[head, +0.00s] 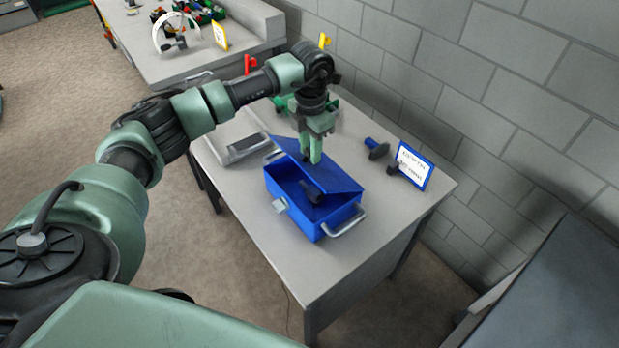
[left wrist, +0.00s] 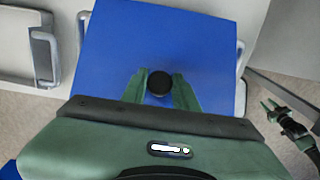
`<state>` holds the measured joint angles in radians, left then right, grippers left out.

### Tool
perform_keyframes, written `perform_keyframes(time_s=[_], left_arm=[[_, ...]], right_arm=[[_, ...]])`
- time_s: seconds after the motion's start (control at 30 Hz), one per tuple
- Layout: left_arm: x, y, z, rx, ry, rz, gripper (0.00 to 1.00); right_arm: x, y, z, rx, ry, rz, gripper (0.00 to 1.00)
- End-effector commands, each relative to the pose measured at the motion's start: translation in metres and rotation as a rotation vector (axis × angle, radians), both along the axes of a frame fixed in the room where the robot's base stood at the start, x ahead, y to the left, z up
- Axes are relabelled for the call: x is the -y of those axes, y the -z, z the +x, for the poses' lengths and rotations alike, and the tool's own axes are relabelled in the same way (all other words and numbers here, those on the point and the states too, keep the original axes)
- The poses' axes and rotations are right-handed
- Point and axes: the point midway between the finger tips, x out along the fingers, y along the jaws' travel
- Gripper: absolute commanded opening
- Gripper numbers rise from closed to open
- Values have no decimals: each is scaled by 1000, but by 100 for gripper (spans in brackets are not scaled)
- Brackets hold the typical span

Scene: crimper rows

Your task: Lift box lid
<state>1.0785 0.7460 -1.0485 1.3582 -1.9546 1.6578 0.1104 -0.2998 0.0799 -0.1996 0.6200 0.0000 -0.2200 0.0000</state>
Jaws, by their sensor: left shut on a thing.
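The blue box (head: 292,209) stands on the grey table, with metal handles and a latch. Its blue lid (head: 343,181) lies tilted over the back part of the box, and the front of the interior shows open. My left gripper (head: 312,158) points down at the lid. In the left wrist view its fingers (left wrist: 160,92) are closed around a round black knob (left wrist: 159,83) on the lid (left wrist: 205,45). A dark object (head: 312,192) shows at the box opening; I cannot tell what it is. My right gripper (left wrist: 270,106) shows small at the right of the left wrist view.
A grey tray (head: 243,148) lies left of the box. A blue-and-black tool (head: 376,148) and a blue-framed sign (head: 414,166) stand to the right. Green items (head: 284,105) are behind my left gripper. A block wall (head: 430,90) runs behind the table. The table front is clear.

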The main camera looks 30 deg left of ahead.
Motion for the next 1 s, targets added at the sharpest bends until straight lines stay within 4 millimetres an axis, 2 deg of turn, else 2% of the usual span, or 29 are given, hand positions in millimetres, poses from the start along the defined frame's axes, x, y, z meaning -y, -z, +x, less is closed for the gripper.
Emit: perform_keyframes(time_s=[1.0], left_arm=[[23,-36,55,6,2,-3,10]], right_arm=[[0,6,0,-1,-1,0,36]])
